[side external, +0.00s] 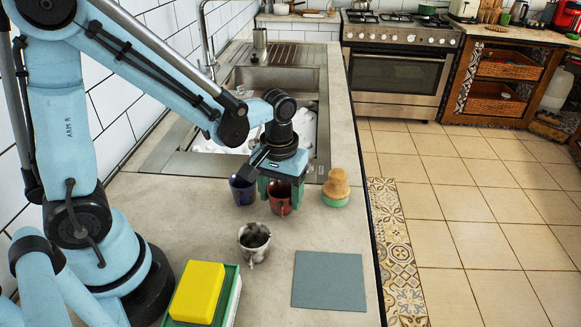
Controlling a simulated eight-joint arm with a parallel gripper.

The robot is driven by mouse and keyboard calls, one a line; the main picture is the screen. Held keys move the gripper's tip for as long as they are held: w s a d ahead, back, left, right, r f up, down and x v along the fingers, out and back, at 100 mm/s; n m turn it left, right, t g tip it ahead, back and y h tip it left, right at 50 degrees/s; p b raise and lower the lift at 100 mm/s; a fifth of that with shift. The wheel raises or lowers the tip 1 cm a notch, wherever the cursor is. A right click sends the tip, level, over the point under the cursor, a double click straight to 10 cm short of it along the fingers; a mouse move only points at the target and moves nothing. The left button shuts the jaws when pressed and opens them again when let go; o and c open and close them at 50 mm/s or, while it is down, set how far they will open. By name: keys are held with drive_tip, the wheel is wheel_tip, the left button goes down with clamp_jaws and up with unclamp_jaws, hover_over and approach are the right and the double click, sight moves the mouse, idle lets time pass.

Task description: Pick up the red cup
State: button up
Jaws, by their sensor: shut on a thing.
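The red cup (281,204) stands upright on the grey counter near the sink, or very slightly above it; I cannot tell which. My gripper (280,192) points down over it with green fingers, shut on the cup. The left finger shows beside the cup's left side. The fingers and gripper body hide the cup's top and part of its sides.
A dark blue cup (241,191) stands close left of the red cup. A wooden-topped brush (336,188) stands close right. A yellow sponge (198,291) lies on a green tray (233,298). A grey-blue mat (328,281) lies front right. The sink (225,140) is behind.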

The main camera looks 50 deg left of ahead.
wheel_tip(320, 180, up, 3)
drive_tip(key=shift+f, duration=0.1)
drive_tip(key=s+d+r, duration=0.6)
drive_tip(key=d+r, duration=0.1)
drive_tip(key=d, duration=0.2)
drive_tip(key=shift+s+d, duration=0.35)
drive_tip(key=w+a+r+n, duration=0.1)
drive_tip(key=w+a+n, duration=0.35)
drive_tip(key=w, duration=0.35)
drive_tip(key=w+a+n, duration=0.4)
drive_tip(key=w+a, duration=0.2)
drive_tip(key=w, duration=0.2)
drive_tip(key=w+a+f+n, duration=0.2)
drive_tip(key=w+a+n, duration=0.1)
drive_tip(key=a, duration=0.4)
drive_tip(key=w+a+f+n, duration=0.2)
drive_tip(key=a+n, duration=0.2)
drive_tip(key=a, duration=0.4)
drive_tip(key=w+a+f+n, duration=0.2)
drive_tip(key=w+a+n, duration=0.1)
drive_tip(key=a, duration=0.4)
wheel_tip(320, 180, down, 14)
drive_tip(key=shift+f, duration=0.2)
drive_tip(key=shift+a, duration=0.15)
